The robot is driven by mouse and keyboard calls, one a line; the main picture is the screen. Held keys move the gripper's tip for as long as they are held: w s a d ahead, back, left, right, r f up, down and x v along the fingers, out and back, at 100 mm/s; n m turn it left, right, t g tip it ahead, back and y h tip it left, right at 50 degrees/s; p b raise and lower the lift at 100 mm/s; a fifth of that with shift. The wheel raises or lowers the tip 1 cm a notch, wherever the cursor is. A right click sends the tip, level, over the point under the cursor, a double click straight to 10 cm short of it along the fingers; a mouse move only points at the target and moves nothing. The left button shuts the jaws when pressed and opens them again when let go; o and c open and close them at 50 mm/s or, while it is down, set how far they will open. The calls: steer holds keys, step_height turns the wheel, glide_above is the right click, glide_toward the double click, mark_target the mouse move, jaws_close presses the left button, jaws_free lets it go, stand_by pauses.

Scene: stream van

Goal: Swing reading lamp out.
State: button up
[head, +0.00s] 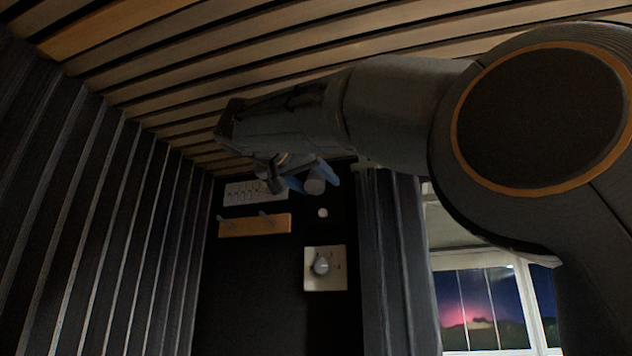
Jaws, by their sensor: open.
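My gripper (312,179) hangs near the back wall, below the slatted ceiling, its blue fingertips apart. A small grey cylinder (316,186), which looks like the head of the reading lamp, shows at the blue fingertips. I cannot tell whether the fingers touch it or only overlap it in the picture. The lamp's arm and wall mount are mostly hidden behind my gripper and wrist.
On the dark back wall are a wooden peg rail (254,225), a pale patterned panel (256,192), a small white knob (323,213) and a beige plate (325,283) with a grey fitting. Dark slatted wall stands left; a window (484,307) lies right.

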steer(key=shift+c, duration=0.5)
steer(key=c, duration=0.9)
steer(key=shift+r+g+p, duration=0.25)
steer(key=shift+g+p, duration=0.25)
steer(key=shift+p, duration=0.6)
steer(key=shift+c, duration=0.2)
steer(key=shift+s, duration=0.1)
steer(key=shift+f+p, duration=0.15)
steer(key=shift+p, duration=0.2)
steer(key=o, duration=1)
steer(key=shift+y, duration=0.3)
steer(key=shift+o, duration=0.2)
